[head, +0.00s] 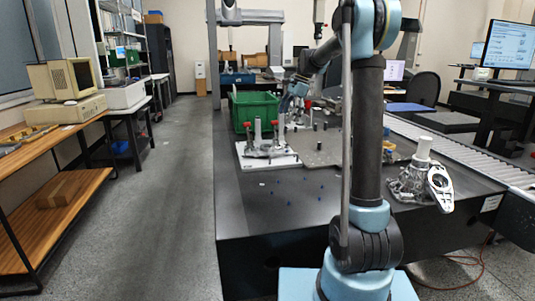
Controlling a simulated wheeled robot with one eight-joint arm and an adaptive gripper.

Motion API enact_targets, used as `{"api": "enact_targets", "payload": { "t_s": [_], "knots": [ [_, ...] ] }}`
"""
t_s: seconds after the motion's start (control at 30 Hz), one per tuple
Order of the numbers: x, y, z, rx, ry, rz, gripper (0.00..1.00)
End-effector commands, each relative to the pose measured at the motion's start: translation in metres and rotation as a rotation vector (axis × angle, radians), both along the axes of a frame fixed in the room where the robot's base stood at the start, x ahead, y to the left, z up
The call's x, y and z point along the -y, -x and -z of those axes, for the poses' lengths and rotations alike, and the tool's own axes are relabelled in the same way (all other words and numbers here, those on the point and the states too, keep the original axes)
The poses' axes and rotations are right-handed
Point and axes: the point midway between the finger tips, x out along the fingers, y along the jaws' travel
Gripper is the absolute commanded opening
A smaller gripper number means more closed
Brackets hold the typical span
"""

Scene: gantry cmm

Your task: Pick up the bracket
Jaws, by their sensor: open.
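A light metal part with an oval plate and dark openings (440,188), which may be the bracket, leans at the right edge of the dark table. It stands against a grey machined casting (408,184) with a pale cylinder on top. I cannot tell for sure which part is the bracket. My arm reaches away over the table. My gripper (284,107) is small and far off, beside the green bin and above the fixtures. It is open; its fingertips are hard to make out, and no held part shows.
A green bin (254,110) stands at the table's far left. A white fixture plate (268,161) with red-handled clamps lies before it. Small blue bits (290,204) lie on the dark table top (250,215). A roller conveyor (465,152) runs along the right. The left aisle is clear.

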Motion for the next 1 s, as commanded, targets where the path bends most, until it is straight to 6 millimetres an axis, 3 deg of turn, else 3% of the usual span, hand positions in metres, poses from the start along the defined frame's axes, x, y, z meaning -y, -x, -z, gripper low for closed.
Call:
{"api": "enact_targets", "payload": {
  "t_s": [0.03, 0.2, 0.4, 0.57, 1.0],
  "knots": [
    [-0.008, -0.016, 0.004, -0.017, -0.006, 0.024, 0.88],
    [-0.028, -0.052, 0.016, -0.073, -0.023, 0.104, 0.88],
    [-0.041, -0.073, 0.026, -0.110, -0.032, 0.157, 0.88],
    [-0.047, -0.077, 0.036, -0.117, -0.034, 0.168, 0.88],
    [-0.075, -0.068, 0.106, -0.118, -0.034, 0.167, 0.88]
  ]
}}
